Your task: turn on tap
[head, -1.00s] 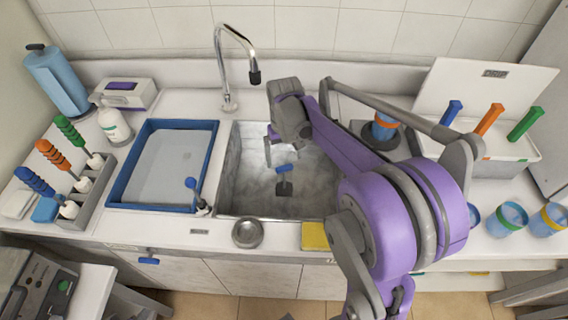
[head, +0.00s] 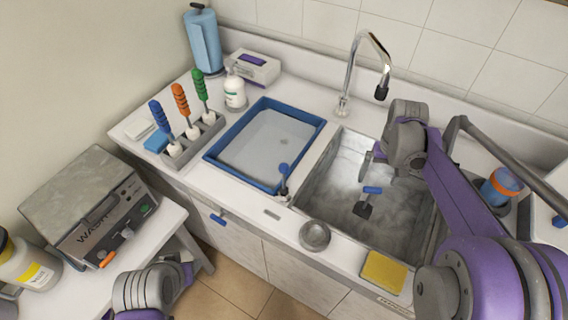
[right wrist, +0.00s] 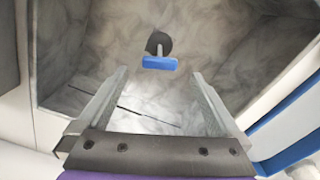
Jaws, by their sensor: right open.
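The silver tap (head: 365,62) arches over the back of the sink, its dark nozzle hanging down. A small lever with a blue knob (head: 284,170) stands on the counter between the blue-rimmed tray and the sink. My right gripper (head: 372,165) is open and empty over the grey sink (head: 330,200), below and in front of the spout and right of the lever. In the right wrist view, its fingers (right wrist: 160,75) are spread, with a blue-handled dark piece (right wrist: 160,62) in the sink beyond them. Part of my left arm shows at the bottom left; its jaws are unclear.
A blue-rimmed tray (head: 225,165) lies left of the sink. A metal bowl (head: 314,235) and yellow sponge (head: 383,272) sit on the front edge. A rack (head: 195,140) of colour-handled tools and a bottle (head: 234,92) stand left. A WASH machine (head: 105,215) is at lower left.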

